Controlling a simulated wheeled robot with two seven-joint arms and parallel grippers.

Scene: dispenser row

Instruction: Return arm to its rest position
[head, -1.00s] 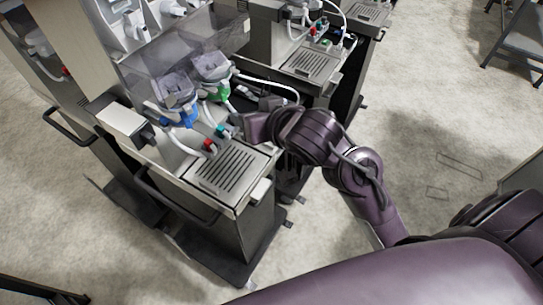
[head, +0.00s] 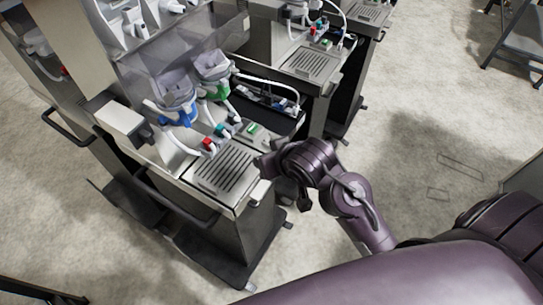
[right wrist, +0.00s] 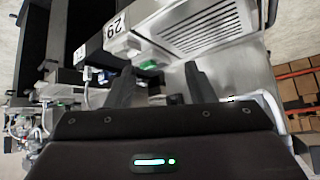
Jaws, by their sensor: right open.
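My right arm reaches in from the lower right of the head view, its purple links bent. The right gripper (head: 263,166) is beside the right edge of the nearest dispenser, close to its slotted drip tray (head: 226,170). In the right wrist view the two dark fingers of the right gripper (right wrist: 160,78) stand apart with nothing held between them. My left gripper is in neither view.
The dispenser carries a blue-ringed hopper (head: 178,98), a green-ringed hopper (head: 214,72), a red valve (head: 208,143) and a teal valve (head: 222,131). Another dispenser's tray (head: 312,61) lies behind. Open pale floor (head: 410,130) extends to the right.

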